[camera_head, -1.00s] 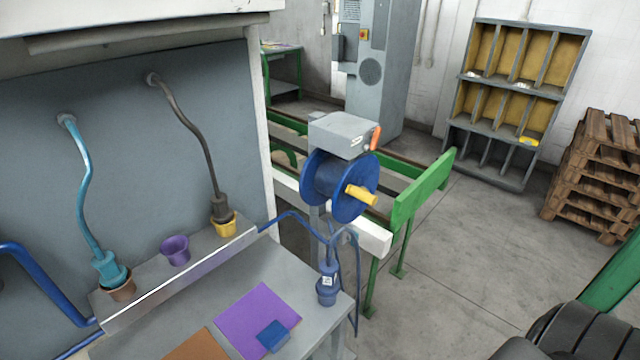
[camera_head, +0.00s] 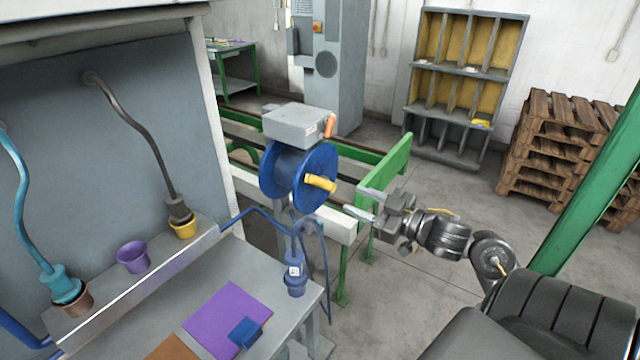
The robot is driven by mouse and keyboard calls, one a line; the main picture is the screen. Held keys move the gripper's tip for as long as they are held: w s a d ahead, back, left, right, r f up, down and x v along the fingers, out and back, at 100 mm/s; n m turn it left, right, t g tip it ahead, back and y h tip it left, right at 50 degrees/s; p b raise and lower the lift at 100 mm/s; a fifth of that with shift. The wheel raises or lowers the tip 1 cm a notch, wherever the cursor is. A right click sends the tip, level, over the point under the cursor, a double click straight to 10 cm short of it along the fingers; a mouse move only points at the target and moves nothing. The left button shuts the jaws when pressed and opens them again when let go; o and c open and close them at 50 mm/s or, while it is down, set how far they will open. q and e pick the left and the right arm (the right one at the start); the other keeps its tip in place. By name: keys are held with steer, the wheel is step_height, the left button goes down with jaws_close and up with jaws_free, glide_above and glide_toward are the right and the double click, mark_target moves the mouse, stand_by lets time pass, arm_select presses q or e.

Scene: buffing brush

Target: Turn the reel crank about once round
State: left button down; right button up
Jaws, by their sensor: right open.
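The blue reel (camera_head: 287,178) hangs under a grey box (camera_head: 297,126) with an orange lever (camera_head: 330,126). Its yellow crank handle (camera_head: 320,183) sticks out from the reel's right face. My right gripper (camera_head: 357,203) is open and empty, with its fingers pointing left. It is to the right of the yellow handle and a little lower in the picture, apart from it. My left gripper is not in view.
A blue hose runs from the reel to a blue plug (camera_head: 295,278) at the corner of the grey bench (camera_head: 195,300). A green and white frame (camera_head: 385,170) stands behind my right gripper. Pallets (camera_head: 560,150) stand at the right.

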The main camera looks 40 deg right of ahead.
mark_target(311, 179)
steer(key=r, duration=0.1)
steer(key=s+a+r, duration=0.1)
steer(key=n, duration=0.1)
steer(key=shift+s+a+r+y, duration=0.25)
steer(key=shift+a+r+y, duration=0.15)
steer(key=p+x, duration=0.2)
steer(key=x, duration=0.9)
steer(key=shift+d, duration=0.1)
jaws_close()
